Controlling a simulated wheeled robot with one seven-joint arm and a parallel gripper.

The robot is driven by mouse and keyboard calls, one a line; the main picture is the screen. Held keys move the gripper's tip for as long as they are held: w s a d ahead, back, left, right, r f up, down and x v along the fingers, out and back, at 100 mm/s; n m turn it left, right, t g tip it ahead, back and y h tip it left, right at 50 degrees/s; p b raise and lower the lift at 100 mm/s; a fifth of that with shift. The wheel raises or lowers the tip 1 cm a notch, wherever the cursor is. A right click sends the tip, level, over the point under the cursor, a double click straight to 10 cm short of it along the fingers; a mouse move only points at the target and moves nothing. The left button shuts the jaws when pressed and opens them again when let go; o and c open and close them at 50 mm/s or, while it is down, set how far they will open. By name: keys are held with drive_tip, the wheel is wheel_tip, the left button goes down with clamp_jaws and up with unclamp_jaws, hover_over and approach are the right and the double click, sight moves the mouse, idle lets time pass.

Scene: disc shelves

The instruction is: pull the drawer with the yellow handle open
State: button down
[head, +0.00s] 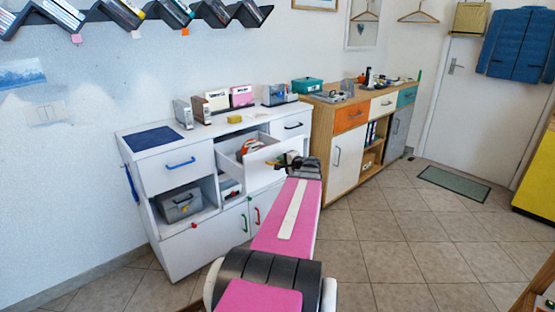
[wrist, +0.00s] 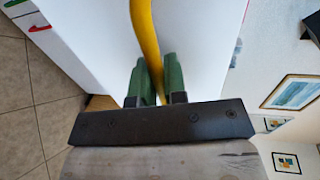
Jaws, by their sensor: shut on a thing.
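The drawer (head: 262,157) is the middle one in the top row of the white cabinet. It stands pulled out, its inside showing from above with an orange-red thing (head: 248,146) in it. Its yellow handle (wrist: 145,32) runs down between my green fingers in the wrist view. My gripper (wrist: 157,80) is shut on that handle, against the white drawer front. In the head view my gripper (head: 293,162) is at the right part of the drawer front, and my arm hides some of the cabinet below.
The white cabinet (head: 165,240) has a blue-handled drawer (head: 178,172) at left and green- and red-handled doors below. Boxes and a yellow block (head: 234,119) stand on top. A wooden sideboard (head: 320,150) stands close at right.

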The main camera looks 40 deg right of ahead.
drive_tip(key=shift+f+v, duration=0.2)
drive_tip(key=shift+v, duration=0.85)
drive_tip(key=c, duration=1.2)
unclamp_jaws()
drive_tip(key=v, duration=1)
drive_tip(key=shift+s+d, duration=0.1)
drive_tip(key=shift+s, duration=0.3)
